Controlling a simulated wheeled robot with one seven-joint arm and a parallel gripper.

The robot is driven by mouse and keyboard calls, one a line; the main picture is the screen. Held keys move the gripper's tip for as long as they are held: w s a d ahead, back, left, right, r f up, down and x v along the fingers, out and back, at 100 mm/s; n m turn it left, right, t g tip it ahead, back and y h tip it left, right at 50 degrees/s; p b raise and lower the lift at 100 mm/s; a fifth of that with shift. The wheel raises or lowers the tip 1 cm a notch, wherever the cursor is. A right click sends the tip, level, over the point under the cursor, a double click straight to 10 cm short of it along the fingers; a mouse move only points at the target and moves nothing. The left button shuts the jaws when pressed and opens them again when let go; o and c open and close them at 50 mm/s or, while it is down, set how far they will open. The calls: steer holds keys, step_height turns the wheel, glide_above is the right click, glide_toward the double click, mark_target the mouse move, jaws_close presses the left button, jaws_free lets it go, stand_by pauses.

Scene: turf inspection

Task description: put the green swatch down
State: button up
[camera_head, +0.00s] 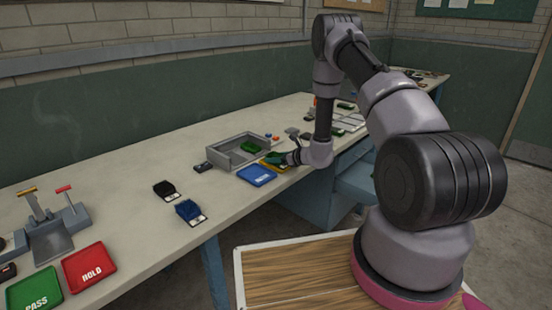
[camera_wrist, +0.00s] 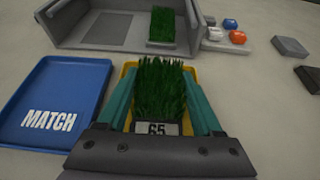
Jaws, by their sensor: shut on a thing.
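The green swatch (camera_wrist: 160,88) is a small grass patch with a white label reading 65. It is between the two teal fingers of my gripper (camera_wrist: 162,100), which is shut on it. In the wrist view it lies over a yellow tray (camera_wrist: 128,72); I cannot tell whether it touches the tray. In the head view my gripper (camera_head: 290,157) is at the yellow tray (camera_head: 272,168), on the bench beside the blue MATCH tray (camera_head: 256,175). The blue MATCH tray (camera_wrist: 52,100) is empty, left of the gripper in the wrist view.
A grey open-fronted box (camera_head: 236,153) stands behind the trays, with another green swatch (camera_wrist: 176,30) inside. A small panel with coloured buttons (camera_wrist: 232,38) is beside it. Black and blue swatches (camera_head: 188,209), a red HOLD tray (camera_head: 90,269) and a green PASS tray (camera_head: 35,291) lie farther left.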

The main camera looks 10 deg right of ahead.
steer(key=o, duration=1.2)
steer(key=shift+f, duration=0.1)
steer(key=shift+c, duration=0.2)
